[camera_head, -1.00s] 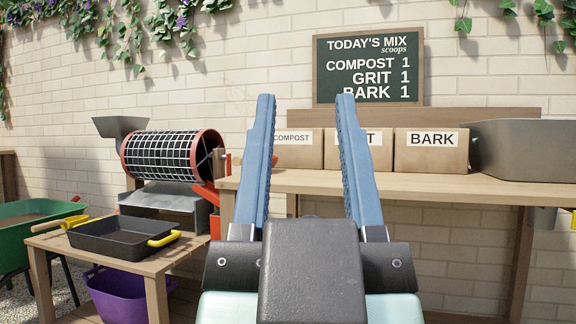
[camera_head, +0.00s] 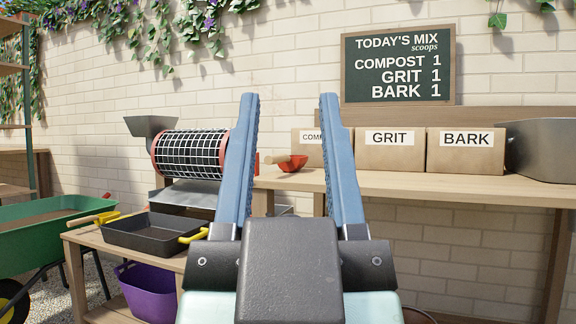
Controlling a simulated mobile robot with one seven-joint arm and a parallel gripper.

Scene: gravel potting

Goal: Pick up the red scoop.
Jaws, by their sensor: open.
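The red scoop (camera_head: 293,164) lies on the wooden bench, left of the labelled boxes. Its red bowl is on the right and its light wooden handle (camera_head: 275,159) points left. My gripper (camera_head: 288,98) is open and empty, with its two blue fingers pointing up in the picture. The scoop shows in the gap between the fingers, but appears beyond them and apart from them.
The compost box (camera_head: 308,140), grit box (camera_head: 390,156) and bark box (camera_head: 465,157) stand right of the scoop. A grey tub (camera_head: 545,150) is farther right. A mesh drum (camera_head: 187,154), a black tray (camera_head: 150,236) and a green wheelbarrow (camera_head: 40,232) are at left.

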